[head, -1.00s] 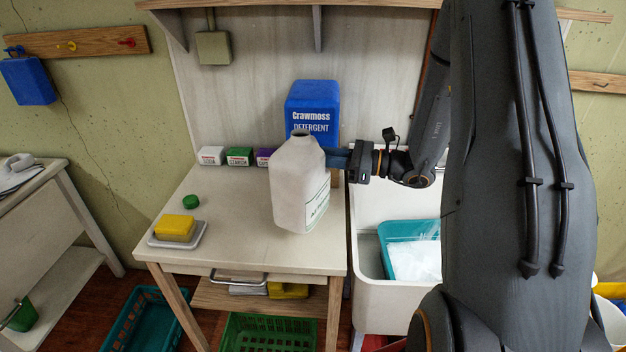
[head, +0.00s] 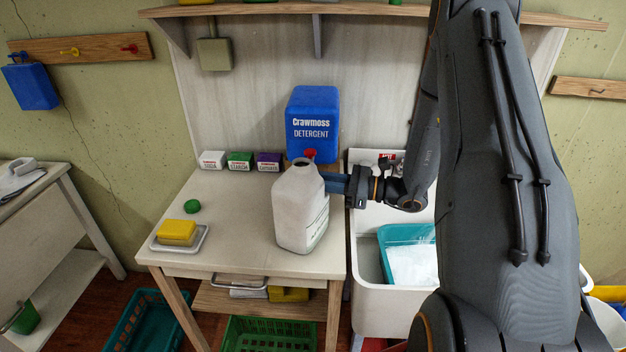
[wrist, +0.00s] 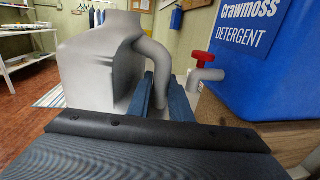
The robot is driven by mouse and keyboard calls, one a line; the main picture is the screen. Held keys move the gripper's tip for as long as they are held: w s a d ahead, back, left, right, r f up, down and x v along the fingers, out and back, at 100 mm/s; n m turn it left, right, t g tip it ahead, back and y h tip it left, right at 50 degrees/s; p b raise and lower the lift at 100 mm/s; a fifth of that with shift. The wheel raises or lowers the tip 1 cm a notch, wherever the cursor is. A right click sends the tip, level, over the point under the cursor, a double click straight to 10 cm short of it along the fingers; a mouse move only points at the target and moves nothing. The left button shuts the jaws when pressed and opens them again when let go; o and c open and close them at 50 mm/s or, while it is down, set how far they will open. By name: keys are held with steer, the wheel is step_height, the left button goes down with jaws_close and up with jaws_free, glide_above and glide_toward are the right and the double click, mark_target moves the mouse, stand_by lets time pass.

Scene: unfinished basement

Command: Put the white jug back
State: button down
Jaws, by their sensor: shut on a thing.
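The white jug (head: 299,208) is upright over the front right part of the white table (head: 228,238), its open mouth uncapped. My gripper (head: 334,184) comes in from the right and is shut on the jug's handle. In the wrist view the jug (wrist: 92,65) fills the left, and the blue fingers of my gripper (wrist: 160,100) are on either side of its handle. I cannot tell whether the jug's base touches the table top. A green cap (head: 192,206) lies on the table to the left.
A blue detergent container (head: 313,120) with a red tap stands behind the jug. Small boxes (head: 240,161) line the table's back. A yellow sponge (head: 178,231) sits on a dish at the left. A sink (head: 368,295) with a teal basin is at the right. The table's middle is clear.

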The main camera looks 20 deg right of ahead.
steer(key=c, duration=1.6)
jaws_free()
steer(key=shift+r, duration=0.1)
steer(key=b+v, duration=0.3)
steer(key=v, duration=0.9)
